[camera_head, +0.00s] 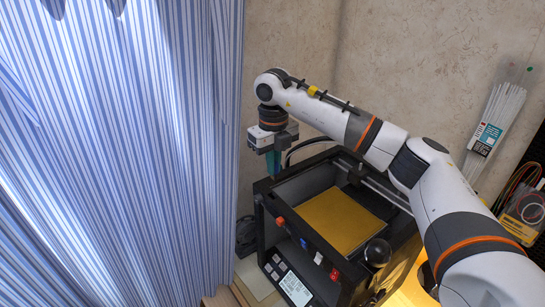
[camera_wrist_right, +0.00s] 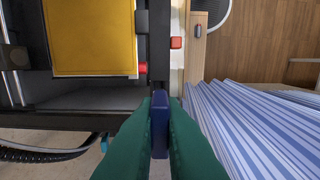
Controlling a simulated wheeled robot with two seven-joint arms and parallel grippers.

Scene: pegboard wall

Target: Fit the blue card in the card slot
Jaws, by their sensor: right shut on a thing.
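My right gripper (camera_head: 273,165) points down beside the far-left corner of a black 3D printer (camera_head: 264,215) in the head view. In the right wrist view its green fingers (camera_wrist_right: 160,130) are shut on the blue card (camera_wrist_right: 160,112), which shows as a narrow dark blue piece seen end-on. The card is hidden or too small to make out in the head view. In the wrist view the card's far end lies close to the printer's black frame; I cannot tell whether it touches. I cannot make out the card slot. My left gripper is not in view.
The printer has a gold bed (camera_head: 340,220), red corner pieces (camera_head: 280,221) and a control panel (camera_head: 295,289). A blue-striped curtain (camera_head: 120,160) fills the left side. A bag of white ties (camera_head: 495,120) hangs on the wall at right. A black cable (camera_wrist_right: 50,150) runs near the gripper.

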